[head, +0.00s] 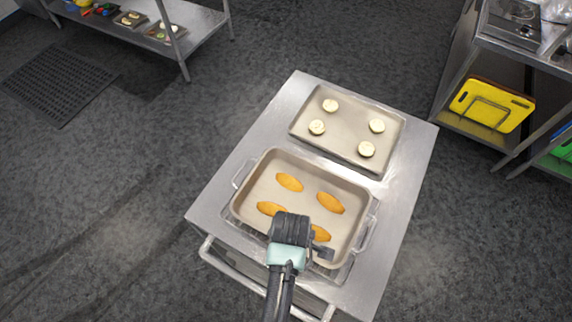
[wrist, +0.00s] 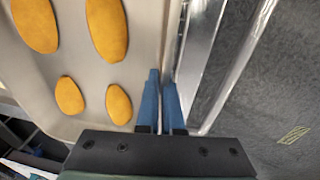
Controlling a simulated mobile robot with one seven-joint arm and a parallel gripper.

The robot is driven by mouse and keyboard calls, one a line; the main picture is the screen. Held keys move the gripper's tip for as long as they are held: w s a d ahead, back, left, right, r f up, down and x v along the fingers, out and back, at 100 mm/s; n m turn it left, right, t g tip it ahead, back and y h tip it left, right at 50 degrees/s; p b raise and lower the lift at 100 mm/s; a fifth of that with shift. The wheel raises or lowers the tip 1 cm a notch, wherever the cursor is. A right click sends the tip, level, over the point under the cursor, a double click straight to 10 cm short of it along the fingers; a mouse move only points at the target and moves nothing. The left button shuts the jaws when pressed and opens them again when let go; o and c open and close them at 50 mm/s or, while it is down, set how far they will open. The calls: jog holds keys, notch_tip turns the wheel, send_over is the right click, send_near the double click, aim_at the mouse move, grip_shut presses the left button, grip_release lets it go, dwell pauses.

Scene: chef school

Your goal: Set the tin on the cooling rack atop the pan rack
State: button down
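The tin (head: 290,218) is a beige rectangular pan with glass-like side handles, holding several orange oval pastries. It sits over the wire cooling rack (head: 343,272), whose bars show along its near edge; I cannot tell whether it rests on the wires. The rack is on the steel top of the pan rack (head: 405,200). My gripper (head: 300,225) is at the tin's near side. In the wrist view its blue fingers (wrist: 161,103) are close together on either side of the tin's wall (wrist: 172,40), shut on it. My gripper hides part of the near pastries.
A flat baking tray (head: 347,128) with several pale rounds lies behind the tin on the same top. A shelf unit with yellow boards (head: 490,105) stands at the right. A steel table (head: 195,25) is at the upper left, near a black floor mat (head: 58,85).

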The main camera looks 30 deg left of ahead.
jog(key=shift+w, duration=0.2)
jog(key=c, duration=1.1)
grip_release()
jog(key=shift+s+f, duration=0.1)
jog(key=shift+s, duration=0.1)
jog(key=shift+o, duration=0.2)
